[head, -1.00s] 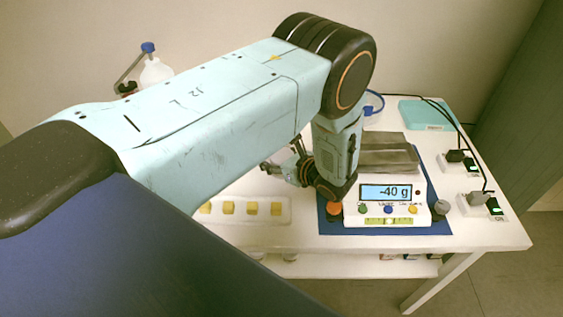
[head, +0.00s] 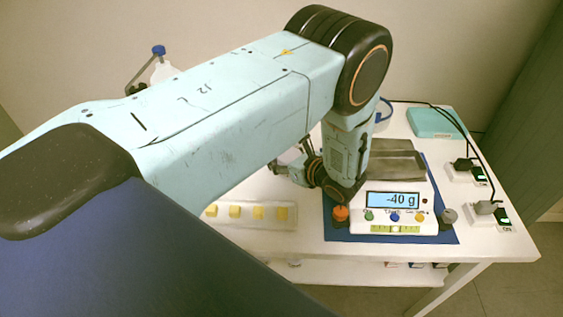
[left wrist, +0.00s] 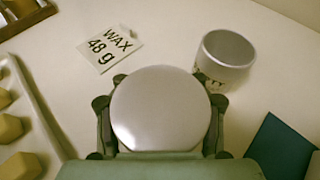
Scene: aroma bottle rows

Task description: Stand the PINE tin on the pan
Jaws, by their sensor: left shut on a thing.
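My left gripper (left wrist: 160,112) is shut around a round tin with a smooth pale silver top (left wrist: 162,108), seen from above in the left wrist view. Its side is hidden, so I cannot read a name on it. In the head view the left gripper (head: 292,168) is left of the scale, largely hidden by my arm, and the held tin cannot be made out. The pan (head: 400,162) is the grey metal plate at the back of the scale (head: 383,225), partly behind my wrist. It looks empty where it shows. The display reads -40 g. My right gripper is out of view.
An open, empty-looking tin (left wrist: 225,62) with a partly hidden label stands beyond the held tin. A card (left wrist: 109,47) reads WAX 48 g. Plugs and cables (head: 481,171) lie at right.

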